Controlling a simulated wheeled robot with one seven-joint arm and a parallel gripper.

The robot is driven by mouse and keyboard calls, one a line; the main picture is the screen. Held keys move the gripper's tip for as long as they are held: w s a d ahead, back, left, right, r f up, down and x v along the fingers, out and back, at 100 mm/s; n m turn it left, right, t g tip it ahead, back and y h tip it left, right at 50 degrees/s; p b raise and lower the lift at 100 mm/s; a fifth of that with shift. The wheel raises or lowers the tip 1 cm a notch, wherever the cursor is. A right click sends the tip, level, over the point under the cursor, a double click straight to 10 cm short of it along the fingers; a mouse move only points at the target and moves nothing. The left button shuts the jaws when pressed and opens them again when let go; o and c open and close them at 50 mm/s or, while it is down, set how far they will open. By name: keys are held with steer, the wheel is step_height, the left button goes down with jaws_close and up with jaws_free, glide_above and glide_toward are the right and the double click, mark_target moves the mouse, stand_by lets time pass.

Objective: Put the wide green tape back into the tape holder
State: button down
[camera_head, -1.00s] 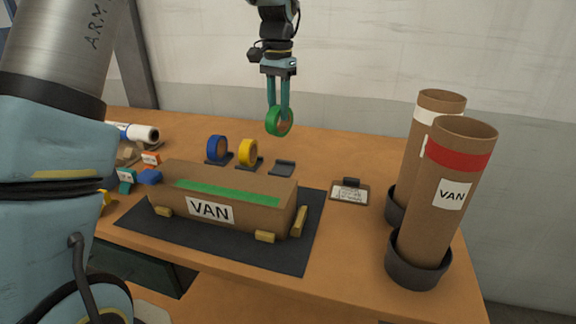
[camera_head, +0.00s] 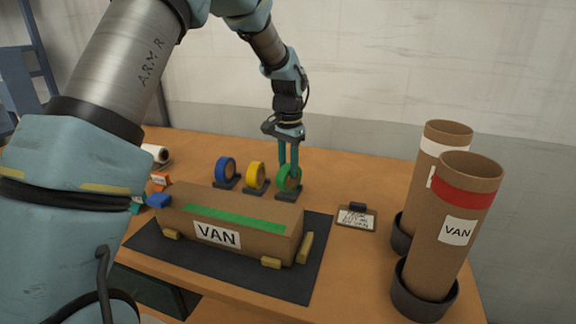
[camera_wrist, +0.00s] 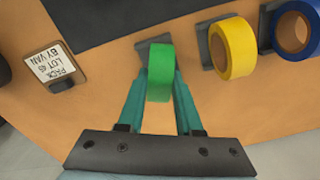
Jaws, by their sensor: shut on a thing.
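The wide green tape (camera_head: 288,178) is a green roll standing upright at the right-hand dark holder (camera_head: 287,193), in line with the other rolls. My gripper (camera_head: 289,170) points down from above and is shut on the green tape. In the wrist view the green tape (camera_wrist: 160,72) sits between the two teal fingers (camera_wrist: 160,95), with part of the holder (camera_wrist: 146,48) showing beyond it. I cannot tell whether the tape rests fully in the holder or is just above it.
A yellow tape (camera_head: 255,176) and a blue tape (camera_head: 225,170) stand in holders to the left. In front lies a cardboard box marked VAN (camera_head: 240,222) on a dark mat (camera_head: 290,285). A small clipboard (camera_head: 357,216) and tall cardboard tubes (camera_head: 455,220) are at the right.

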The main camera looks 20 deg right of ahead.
steer(key=shift+f, duration=0.1)
steer(key=shift+f, duration=0.25)
steer(key=c, duration=0.6)
jaws_free()
steer(key=shift+r, duration=0.1)
step_height(320, 180, up, 13)
steer(key=shift+f+b, duration=0.2)
steer(key=shift+b, duration=0.95)
